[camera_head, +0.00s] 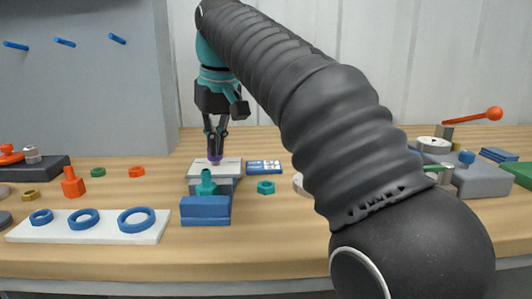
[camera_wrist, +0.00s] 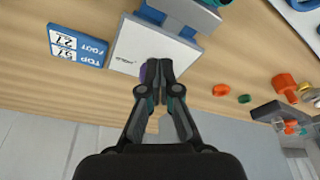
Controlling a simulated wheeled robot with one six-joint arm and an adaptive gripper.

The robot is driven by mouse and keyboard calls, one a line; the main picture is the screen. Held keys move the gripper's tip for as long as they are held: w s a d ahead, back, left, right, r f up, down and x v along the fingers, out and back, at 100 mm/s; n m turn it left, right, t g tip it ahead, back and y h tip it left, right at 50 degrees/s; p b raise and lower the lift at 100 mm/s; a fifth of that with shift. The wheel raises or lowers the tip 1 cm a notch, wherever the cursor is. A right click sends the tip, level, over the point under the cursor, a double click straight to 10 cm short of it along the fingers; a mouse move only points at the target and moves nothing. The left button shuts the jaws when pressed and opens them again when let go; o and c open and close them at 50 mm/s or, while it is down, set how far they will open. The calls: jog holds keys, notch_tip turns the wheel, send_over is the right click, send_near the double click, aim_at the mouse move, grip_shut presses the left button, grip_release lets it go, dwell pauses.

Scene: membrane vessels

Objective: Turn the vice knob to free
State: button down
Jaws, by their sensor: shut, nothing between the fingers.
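A small vice-like block with a blue front (camera_head: 205,211) and a pale flat top (camera_head: 216,167) stands mid-table. A teal knob-like piece (camera_head: 206,184) shows upright at its blue front; I cannot tell which way it is turned. My gripper (camera_head: 215,154) points down over the pale top, with its fingers together. In the wrist view the closed fingertips (camera_wrist: 160,66) are over the edge of the pale plate (camera_wrist: 135,45). A small purple piece (camera_wrist: 147,73) shows beside and partly behind the fingers; whether they touch it is unclear. The blue part (camera_wrist: 179,36) lies farther up.
A blue-and-white label card (camera_head: 264,167) lies right of the vice, a teal nut (camera_head: 265,187) in front of it. A white board with blue rings (camera_head: 85,226) lies front left. An orange piece (camera_head: 73,184) stands behind it.

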jog(key=shift+f, duration=0.65)
jog(key=shift+w+d+r, duration=0.1)
jog(key=shift+w+r, duration=0.05)
dwell(0.5)
jog(key=shift+w+d+p, duration=0.25)
jog(key=shift+d+p, duration=0.25)
jog(key=shift+p, duration=0.7)
jog(key=shift+w+d, duration=0.3)
jog(key=shift+s+d, duration=0.1)
jog(key=shift+d, duration=0.05)
jog(key=shift+s+d, duration=0.1)
jog(key=shift+r, duration=2.9)
